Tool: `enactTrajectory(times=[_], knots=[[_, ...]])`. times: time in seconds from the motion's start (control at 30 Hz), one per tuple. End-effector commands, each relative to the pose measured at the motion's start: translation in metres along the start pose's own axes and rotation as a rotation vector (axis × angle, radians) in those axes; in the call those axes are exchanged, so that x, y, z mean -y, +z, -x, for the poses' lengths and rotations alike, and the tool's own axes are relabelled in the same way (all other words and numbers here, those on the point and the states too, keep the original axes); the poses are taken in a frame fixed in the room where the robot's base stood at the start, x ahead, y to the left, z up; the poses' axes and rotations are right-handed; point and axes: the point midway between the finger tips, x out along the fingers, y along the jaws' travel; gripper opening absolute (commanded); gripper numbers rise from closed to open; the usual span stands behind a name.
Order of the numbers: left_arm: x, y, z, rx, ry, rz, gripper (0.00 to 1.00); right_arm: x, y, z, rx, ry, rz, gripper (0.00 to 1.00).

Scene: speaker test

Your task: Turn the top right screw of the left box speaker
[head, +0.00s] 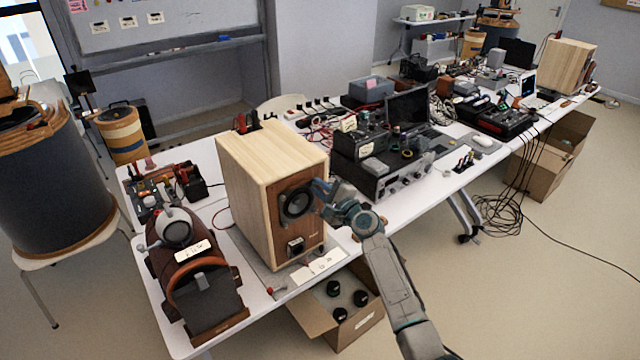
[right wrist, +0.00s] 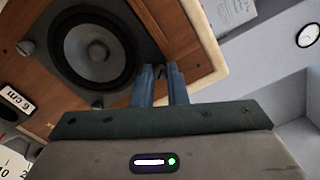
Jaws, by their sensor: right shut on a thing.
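The left box speaker (head: 257,200) stands upright on the near table, a pale wooden box with a brown front and a dark round driver (head: 297,203). My right gripper (head: 322,190) reaches its front at the driver's upper right. In the right wrist view, tilted, the driver (right wrist: 92,52) fills the upper left. My right gripper's blue fingers (right wrist: 160,72) are close together at the edge of the driver frame, shut on the top right screw (right wrist: 159,71), which they mostly hide. Another screw (right wrist: 27,47) shows at a different corner. My left gripper is not in view.
A brown device with a curved handle (head: 195,270) stands left of the speaker. Stacked electronics (head: 385,165) stand to its right. An open carton (head: 345,312) with black parts is under the table edge. A second box speaker (head: 564,66) stands on the far table.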

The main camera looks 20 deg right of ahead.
Motion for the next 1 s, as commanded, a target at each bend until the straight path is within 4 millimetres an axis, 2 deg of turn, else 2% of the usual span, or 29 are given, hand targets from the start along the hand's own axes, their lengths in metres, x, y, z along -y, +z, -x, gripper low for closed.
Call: enactTrajectory(times=[0.6,1.0], knots=[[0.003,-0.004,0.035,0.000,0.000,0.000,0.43,0.001,0.001,0.000,-0.002,0.002,-0.572,0.00],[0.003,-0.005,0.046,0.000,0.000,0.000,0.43,-0.001,0.000,0.000,-0.001,0.002,-0.808,0.00]])
